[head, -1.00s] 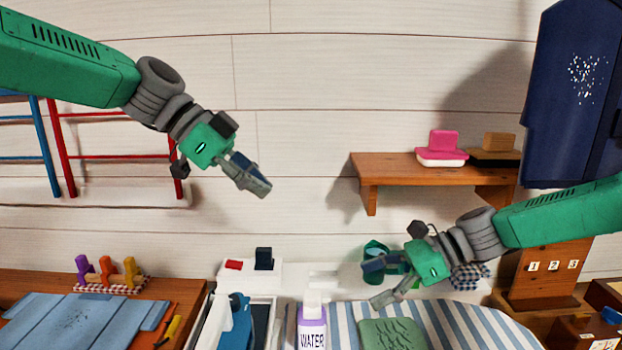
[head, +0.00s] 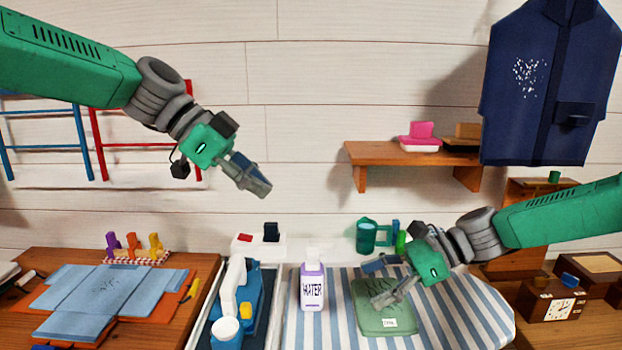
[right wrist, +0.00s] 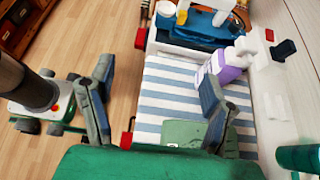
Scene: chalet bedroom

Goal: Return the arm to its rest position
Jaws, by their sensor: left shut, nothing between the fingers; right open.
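My left gripper (head: 250,175) is shut and empty, raised in front of the plank wall, well above the tables. My right gripper (head: 378,280) is open and empty, in front of or above the striped ironing surface (head: 460,310) and close to a green folded cloth (head: 372,318) in the head view. In the right wrist view its two fingers (right wrist: 158,105) are spread apart, with the striped surface and the green cloth (right wrist: 185,133) showing between and beyond them. I cannot tell the exact height of the right fingers over the cloth.
A green mug (head: 366,236) is behind. A wooden shelf (head: 400,156) and a navy shirt (head: 545,90) are on the wall. A clock box (head: 550,303) is at right.

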